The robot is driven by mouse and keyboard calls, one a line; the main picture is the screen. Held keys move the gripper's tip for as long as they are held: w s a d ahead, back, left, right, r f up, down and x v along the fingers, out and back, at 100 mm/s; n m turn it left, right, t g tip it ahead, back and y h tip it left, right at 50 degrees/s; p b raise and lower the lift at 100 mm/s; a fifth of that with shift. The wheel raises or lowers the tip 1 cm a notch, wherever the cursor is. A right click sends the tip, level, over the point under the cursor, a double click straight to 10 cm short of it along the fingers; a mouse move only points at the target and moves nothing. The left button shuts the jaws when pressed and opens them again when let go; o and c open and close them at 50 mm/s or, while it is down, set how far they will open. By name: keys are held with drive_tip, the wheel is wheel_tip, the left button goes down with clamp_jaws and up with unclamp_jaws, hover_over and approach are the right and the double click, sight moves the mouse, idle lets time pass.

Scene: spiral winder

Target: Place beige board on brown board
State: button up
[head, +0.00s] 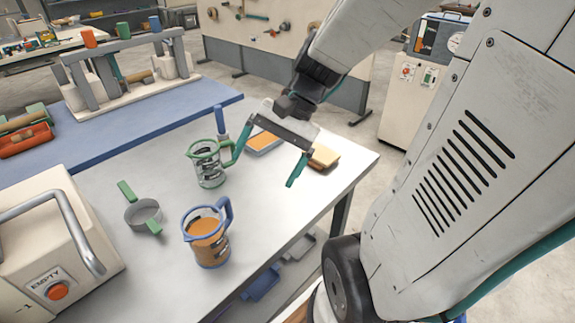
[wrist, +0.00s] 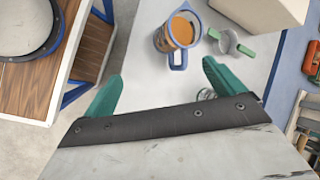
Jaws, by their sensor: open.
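The beige board (head: 325,157) lies on the grey table (head: 285,215) near its right edge. The brown board (head: 262,142), orange-brown with a blue rim, lies to its left, partly hidden behind my gripper. My gripper (head: 262,174) has two teal fingers spread wide with nothing between them. It hangs above the table, in front of the two boards in the head view. In the wrist view my gripper (wrist: 162,72) is also open and empty. Neither board shows in the wrist view.
A green-handled glass jug (head: 209,166) stands close to my left finger. A blue-handled jug (head: 207,240) with orange-brown contents and a green-handled strainer (head: 143,213) stand nearer. A cream box (head: 90,225) is at left. The table's front right is clear.

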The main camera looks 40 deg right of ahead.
drive_tip(key=s+a+r+n+h, duration=0.2)
drive_tip(key=s+r+n+h, duration=0.3)
drive_tip(key=s+n, duration=0.3)
drive_tip(key=shift+s+a+n+h, duration=0.35)
drive_tip(key=shift+n+h, duration=0.35)
drive_tip(key=shift+n, duration=0.5)
